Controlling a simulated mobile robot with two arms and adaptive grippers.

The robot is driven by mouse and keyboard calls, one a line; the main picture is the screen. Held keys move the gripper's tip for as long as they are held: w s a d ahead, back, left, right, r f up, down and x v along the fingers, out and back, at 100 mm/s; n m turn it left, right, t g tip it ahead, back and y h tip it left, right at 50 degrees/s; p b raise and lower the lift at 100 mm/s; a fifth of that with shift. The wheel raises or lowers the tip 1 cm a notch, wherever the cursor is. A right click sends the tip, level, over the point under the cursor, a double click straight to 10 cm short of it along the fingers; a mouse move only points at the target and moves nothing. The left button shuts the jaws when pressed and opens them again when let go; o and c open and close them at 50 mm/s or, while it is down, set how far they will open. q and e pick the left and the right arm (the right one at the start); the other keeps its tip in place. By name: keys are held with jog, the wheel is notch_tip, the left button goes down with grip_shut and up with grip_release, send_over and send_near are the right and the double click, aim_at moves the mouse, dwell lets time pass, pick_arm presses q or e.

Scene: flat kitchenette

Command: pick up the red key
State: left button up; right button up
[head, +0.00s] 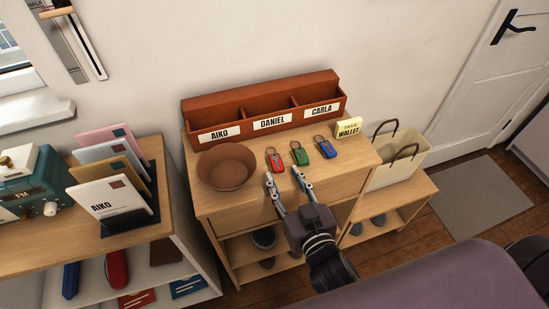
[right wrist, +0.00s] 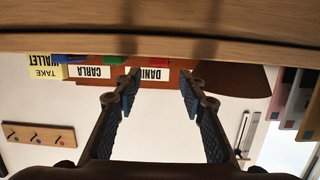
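The red key (head: 274,161) lies on the wooden cabinet top (head: 235,204), just right of a brown bowl and left of the green key (head: 299,153) and the blue key (head: 325,148). Each has a metal ring. My right gripper (head: 282,178) is open and empty, its fingertips near the cabinet's front edge, just in front of the red key and apart from it. The right wrist view looks upside down; the open fingers (right wrist: 160,80) flank the DANIEL label beyond the edge. The cabinet top hides most of the keys there. My left gripper is not in view.
A brown bowl (head: 227,167) stands close left of the red key. A red-brown sorter (head: 263,107) with AIKO, DANIEL and CARLA labels stands behind the keys. A yellow TAKE WALLET note (head: 348,128) is at the right, near a bag (head: 396,161). Letters (head: 112,190) stand further left.

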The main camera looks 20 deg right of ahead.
aim_at(273, 157)
jog(key=shift+w, duration=0.4)
jog(key=w, duration=0.2)
jog(key=w+f+p, duration=0.1)
jog(key=w, duration=0.1)
jog(key=shift+w+a, duration=0.15)
jog(key=shift+w, duration=0.2)
jog(key=shift+w+f, duration=0.2)
jog(key=shift+w, duration=0.15)
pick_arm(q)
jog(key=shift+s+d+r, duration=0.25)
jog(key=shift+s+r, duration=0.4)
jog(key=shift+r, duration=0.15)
pick_arm(e)
jog(key=c, duration=0.9)
jog(key=shift+r, duration=0.1)
